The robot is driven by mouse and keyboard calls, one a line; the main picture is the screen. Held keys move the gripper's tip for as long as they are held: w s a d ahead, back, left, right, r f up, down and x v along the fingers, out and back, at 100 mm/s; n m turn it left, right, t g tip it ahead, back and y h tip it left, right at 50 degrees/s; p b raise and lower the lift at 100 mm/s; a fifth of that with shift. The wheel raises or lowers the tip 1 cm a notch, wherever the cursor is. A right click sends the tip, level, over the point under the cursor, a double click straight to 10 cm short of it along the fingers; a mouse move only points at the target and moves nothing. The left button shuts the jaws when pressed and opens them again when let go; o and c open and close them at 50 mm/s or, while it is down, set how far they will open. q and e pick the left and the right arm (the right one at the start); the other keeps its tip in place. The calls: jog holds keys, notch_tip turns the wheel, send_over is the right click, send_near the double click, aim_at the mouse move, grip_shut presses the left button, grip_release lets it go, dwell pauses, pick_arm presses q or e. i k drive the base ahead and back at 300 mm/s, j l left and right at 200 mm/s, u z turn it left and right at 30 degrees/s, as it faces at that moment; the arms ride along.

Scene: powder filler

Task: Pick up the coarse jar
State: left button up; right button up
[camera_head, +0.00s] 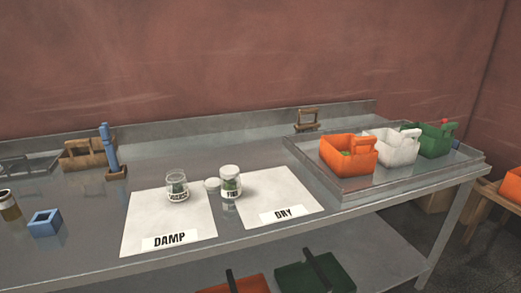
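The coarse jar (177,188) is a small clear glass jar with dark green contents. It stands upright on the white DAMP sheet (150,222), towards its back right. Its front label is small and seems to read COARSE. A second jar (230,183), with a label that seems to read FINE, stands upright at the left edge of the DRY sheet (280,190) and has a white top. A small white round piece (211,184), perhaps a lid, lies between the two jars. Neither of my grippers is in view.
A clear raised tray (345,188) at the right holds an orange caddy (345,165), a white caddy (401,155) and a green caddy (437,148). At the left are a blue square holder (45,229), an amber jar (9,212) and a blue upright tool (108,148).

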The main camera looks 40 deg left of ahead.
aim_at(177, 183)
jog(key=u, duration=1.7)
jog(key=j+u, duration=0.25)
jog(key=j, duration=0.2)
jog(key=i+j+u, duration=0.15)
jog(key=j+u, duration=0.15)
jog(key=j, duration=0.15)
